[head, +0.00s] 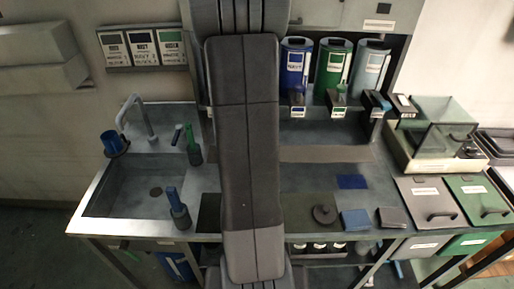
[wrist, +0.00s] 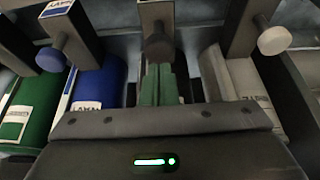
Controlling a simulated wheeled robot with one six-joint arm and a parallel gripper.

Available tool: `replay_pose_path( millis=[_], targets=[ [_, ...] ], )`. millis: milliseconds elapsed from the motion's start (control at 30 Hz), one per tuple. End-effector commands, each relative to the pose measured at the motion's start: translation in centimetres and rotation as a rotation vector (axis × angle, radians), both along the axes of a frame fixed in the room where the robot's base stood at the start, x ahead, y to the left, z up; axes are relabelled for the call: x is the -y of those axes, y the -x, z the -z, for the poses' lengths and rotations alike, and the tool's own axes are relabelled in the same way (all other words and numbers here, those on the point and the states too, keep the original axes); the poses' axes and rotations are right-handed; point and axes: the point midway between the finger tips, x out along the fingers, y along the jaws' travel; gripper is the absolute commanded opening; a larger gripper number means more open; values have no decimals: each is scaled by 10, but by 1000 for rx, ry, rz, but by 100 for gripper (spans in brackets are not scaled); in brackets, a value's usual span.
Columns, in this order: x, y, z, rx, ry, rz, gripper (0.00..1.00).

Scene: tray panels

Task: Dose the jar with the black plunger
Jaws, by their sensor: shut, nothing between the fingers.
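The black plunger (wrist: 158,46) shows in the upper middle of the wrist view, a round dark knob on a grey bracket. My gripper (wrist: 158,75) points at it, with its narrow green fingers shut together and empty. The fingertips overlap the lower edge of the knob; I cannot tell whether they touch it. A blue-grey plunger (wrist: 50,59) is to the left and a white plunger (wrist: 274,41) to the right. In the head view my arm hides the black plunger and my gripper. I cannot make out which jar is the one to dose.
Blue (head: 296,62), green (head: 333,64) and pale (head: 370,68) dispensers stand right of my arm. A sink (head: 140,190) lies left. Small jars (head: 320,247) stand on a shelf below.

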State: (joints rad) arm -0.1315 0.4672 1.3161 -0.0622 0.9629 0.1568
Motion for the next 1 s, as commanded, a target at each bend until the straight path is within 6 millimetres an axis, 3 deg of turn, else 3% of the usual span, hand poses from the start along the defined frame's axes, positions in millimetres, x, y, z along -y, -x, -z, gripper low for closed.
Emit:
replay_pose_path(
  millis=[267, 800, 1000],
  targets=[
    [0, 0, -2, 1, 0, 0, 0],
    [0, -1, -52, 3, 0, 0, 0],
    [0, 0, -60, 1, 0, 0, 0]
  ],
)
